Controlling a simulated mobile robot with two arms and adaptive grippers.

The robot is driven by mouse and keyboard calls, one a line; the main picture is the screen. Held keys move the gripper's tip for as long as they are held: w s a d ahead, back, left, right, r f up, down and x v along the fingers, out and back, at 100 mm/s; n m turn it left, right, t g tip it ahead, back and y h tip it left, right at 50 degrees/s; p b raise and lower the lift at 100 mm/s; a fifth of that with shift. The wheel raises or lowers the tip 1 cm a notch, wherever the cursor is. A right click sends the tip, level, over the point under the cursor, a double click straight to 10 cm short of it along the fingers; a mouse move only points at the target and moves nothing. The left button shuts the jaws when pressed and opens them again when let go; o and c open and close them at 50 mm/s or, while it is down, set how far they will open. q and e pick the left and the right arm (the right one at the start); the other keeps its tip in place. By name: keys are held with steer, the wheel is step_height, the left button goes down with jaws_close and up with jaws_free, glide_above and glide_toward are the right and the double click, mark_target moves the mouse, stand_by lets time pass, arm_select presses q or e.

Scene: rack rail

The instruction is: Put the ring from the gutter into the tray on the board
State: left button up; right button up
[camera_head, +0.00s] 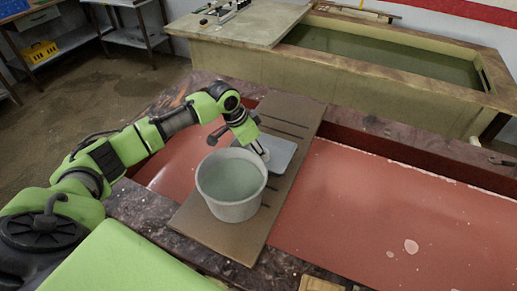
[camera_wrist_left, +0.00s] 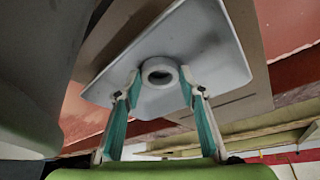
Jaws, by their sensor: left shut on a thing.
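My left gripper (camera_head: 262,153) is at the grey tray (camera_head: 282,151), just behind the bucket. In the left wrist view, my left gripper (camera_wrist_left: 160,85) is shut on the pale ring (camera_wrist_left: 160,72), one fingertip on each side. The ring shows against the tray (camera_wrist_left: 208,35); whether it touches the tray's surface I cannot tell. In the head view the ring is mostly hidden at the fingertips. The tray lies on the brown board (camera_head: 240,240), which spans the red gutter (camera_head: 375,205). My right gripper is not in view.
A grey bucket (camera_head: 229,205) stands on the board close in front of the gripper, and its wall (camera_wrist_left: 40,65) fills the left of the wrist view. Dark slots mark the board's far end. A stone basin (camera_head: 225,60) stands behind. The gutter's right part is open.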

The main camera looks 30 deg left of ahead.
arm_select(q)
steer(key=o, duration=1.1)
steer(key=shift+f, duration=0.1)
steer(key=shift+b+v, duration=1.15)
steer(key=shift+v, duration=5)
